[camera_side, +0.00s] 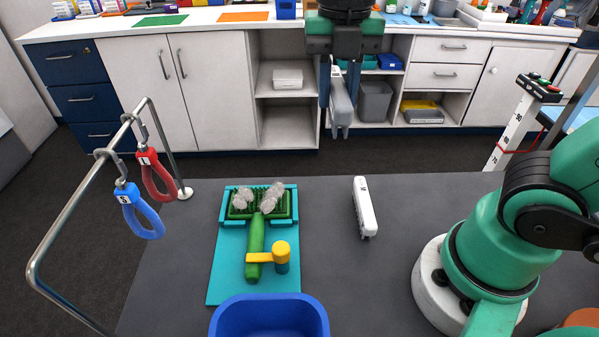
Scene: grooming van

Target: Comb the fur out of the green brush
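The green brush (257,238) lies bristles up on a teal board (225,270), its head in a teal holder at the board's far end. Pale clumps of fur (271,198) sit on the left and right of the bristles. A yellow clamp arm (264,257) crosses the handle from a teal post. My gripper (340,98) is high above the far edge of the table, to the right of the brush. It is shut on a light grey comb-like tool (342,108) that hangs down between its fingers. A similar white tool (364,206) lies on the table right of the board.
A blue bin (270,318) stands at the near end of the board. A metal rail (88,190) with red (158,175) and blue (138,208) loops rises at the left.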

